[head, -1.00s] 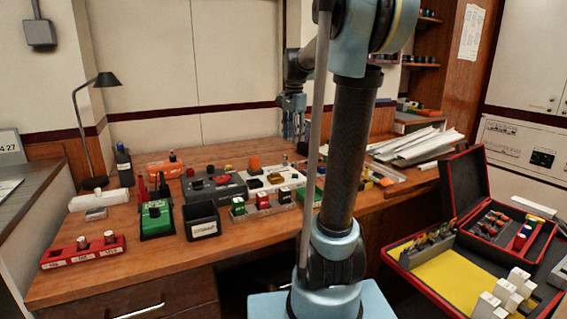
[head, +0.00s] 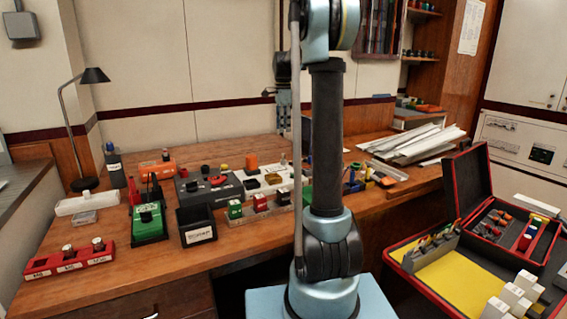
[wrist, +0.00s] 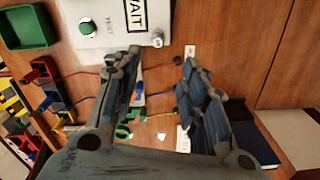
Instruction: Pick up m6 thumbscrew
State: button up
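A red rack (head: 68,262) with white labels sits at the front left of the wooden bench in the head view. Small pale-topped screws (head: 98,244) stand in it; the labels are too small to read surely, so I cannot tell which is the M6 thumbscrew. My gripper (head: 284,108) hangs high toward the back of the bench, well to the right of the rack and apart from it. In the wrist view my gripper (wrist: 161,60) has its two fingers spread, with nothing between them. The rack does not show in the wrist view.
A green holder (head: 149,222), a black box (head: 196,229) and a grey unit (head: 208,189) stand right of the rack. A lamp (head: 93,75) rises at the back left. The wrist view shows a white box (wrist: 120,38) and loose cables. An open red case (head: 478,185) lies right.

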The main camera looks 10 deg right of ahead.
send_over(283, 154)
jog(key=f, duration=0.5)
jog(key=w+f, duration=0.1)
jog(key=f, duration=0.1)
jog(key=shift+f, duration=0.35)
jog(key=shift+s+f, duration=0.15)
jog(key=shift+f, duration=1.2)
jog(key=shift+s+f, duration=0.1)
jog(key=shift+f, duration=1.25)
grip_shut()
